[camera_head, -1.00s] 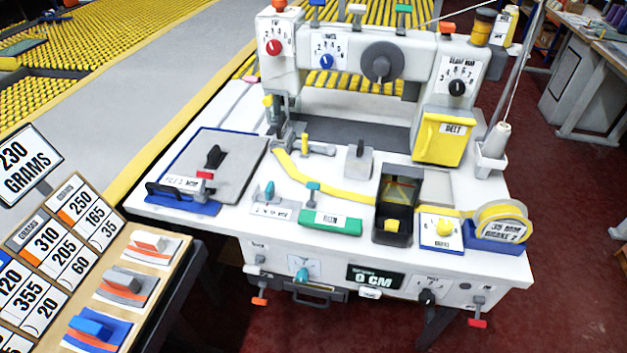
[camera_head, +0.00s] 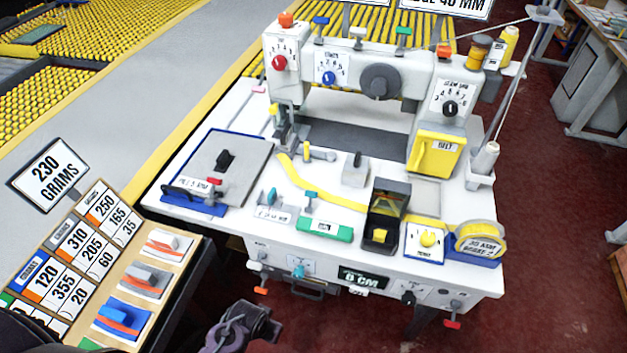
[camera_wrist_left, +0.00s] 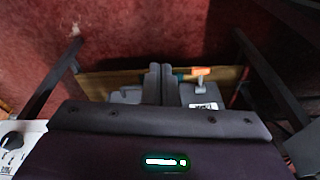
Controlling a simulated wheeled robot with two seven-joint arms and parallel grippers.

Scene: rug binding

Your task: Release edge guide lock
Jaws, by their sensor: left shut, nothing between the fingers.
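The white sewing machine (camera_head: 330,264) carries several small levers. No label that I can read says edge guide lock. Candidates are a grey lever with a yellow peg (camera_head: 318,152) near the needle area and a teal-tipped lever (camera_head: 271,196) on a small labelled plate. A teal knob (camera_head: 298,271) is on the front panel. My left gripper (camera_head: 262,318) is low in the head view, in front of the machine and well apart from its levers. In the left wrist view its fingers (camera_wrist_left: 160,84) are together and empty. My right gripper is not in view.
A yellow belt box (camera_head: 437,152) and tape roll (camera_head: 480,240) sit on the machine's right. Red floor (camera_head: 560,300) is free at the right.

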